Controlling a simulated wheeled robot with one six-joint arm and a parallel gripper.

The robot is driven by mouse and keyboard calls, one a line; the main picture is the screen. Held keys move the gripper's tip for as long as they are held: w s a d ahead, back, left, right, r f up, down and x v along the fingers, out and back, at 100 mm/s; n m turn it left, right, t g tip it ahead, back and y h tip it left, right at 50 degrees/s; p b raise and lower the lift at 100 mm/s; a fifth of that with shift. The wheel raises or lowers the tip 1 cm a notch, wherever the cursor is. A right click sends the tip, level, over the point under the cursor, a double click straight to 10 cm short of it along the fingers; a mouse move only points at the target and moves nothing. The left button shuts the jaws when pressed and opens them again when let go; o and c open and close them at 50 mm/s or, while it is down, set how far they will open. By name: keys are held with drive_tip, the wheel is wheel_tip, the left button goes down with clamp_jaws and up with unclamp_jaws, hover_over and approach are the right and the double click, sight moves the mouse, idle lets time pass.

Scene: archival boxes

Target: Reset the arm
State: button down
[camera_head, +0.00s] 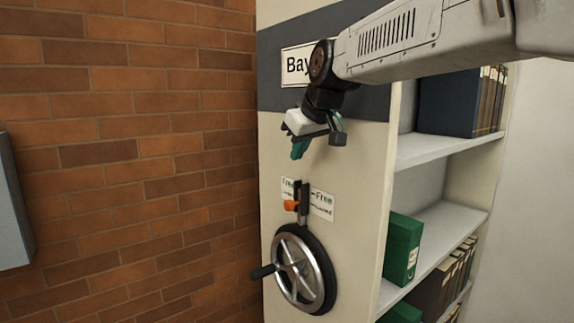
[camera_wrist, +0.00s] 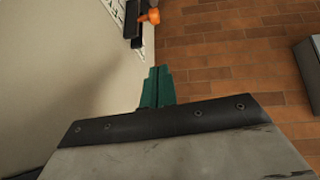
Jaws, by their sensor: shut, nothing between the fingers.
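My arm reaches in from the upper right in the head view, and my gripper (camera_head: 298,150) hangs from its end, fingers pointing down. The gripper is in front of the end panel of a shelf unit (camera_head: 350,160), above an orange-tipped lever (camera_head: 291,206). In the wrist view my green fingers (camera_wrist: 157,88) are together with nothing between them. The orange knob (camera_wrist: 150,16) shows beyond them at the top, apart from the fingers.
A handwheel (camera_head: 303,270) with a side handle is mounted below the lever. Shelves at right hold a green box (camera_head: 402,248) and several binders. A brick wall (camera_head: 130,150) stands at left, with a grey box (camera_head: 14,210) at the left edge.

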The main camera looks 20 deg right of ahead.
drive_tip(key=shift+s+r, duration=0.15)
drive_tip(key=s+f+m+g, duration=0.1)
drive_tip(key=s+f+g, duration=0.1)
drive_tip(key=s+f, duration=0.4)
drive_tip(key=s+d+f+m+g, duration=0.1)
drive_tip(key=s+f, duration=0.6)
drive_tip(key=s, duration=0.8)
drive_tip(key=s+d+f+m+g+h, duration=0.1)
drive_tip(key=s+f+m+g, duration=0.1)
drive_tip(key=s+f, duration=0.4)
drive_tip(key=s+g, duration=0.1)
drive_tip(key=s, duration=0.4)
drive_tip(key=shift+s+f, duration=0.25)
drive_tip(key=shift+s, duration=0.05)
